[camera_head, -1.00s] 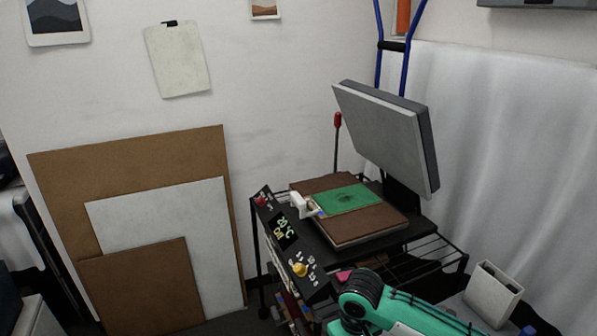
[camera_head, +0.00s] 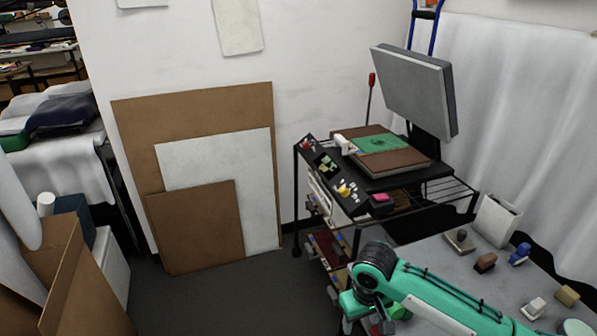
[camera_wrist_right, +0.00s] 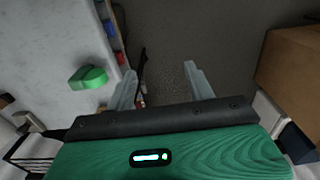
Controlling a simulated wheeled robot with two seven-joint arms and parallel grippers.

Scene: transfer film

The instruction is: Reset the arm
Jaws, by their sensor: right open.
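My right arm (camera_head: 425,290), green with a black joint, comes in from the bottom right of the head view. My right gripper shows in the right wrist view (camera_wrist_right: 162,78), with its two pale fingers apart and nothing between them. It hangs over the dark floor beside the edge of a grey table. In the head view the arm hides most of that gripper. My left arm and gripper are not in view.
The heat press (camera_head: 415,95) stands with its lid raised over a brown pad with a green sheet (camera_head: 378,143). The grey table (camera_head: 455,270) holds several small blocks. Boards (camera_head: 195,225) lean on the wall. A cardboard box (camera_head: 88,290) is at the lower left. Floor between is clear.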

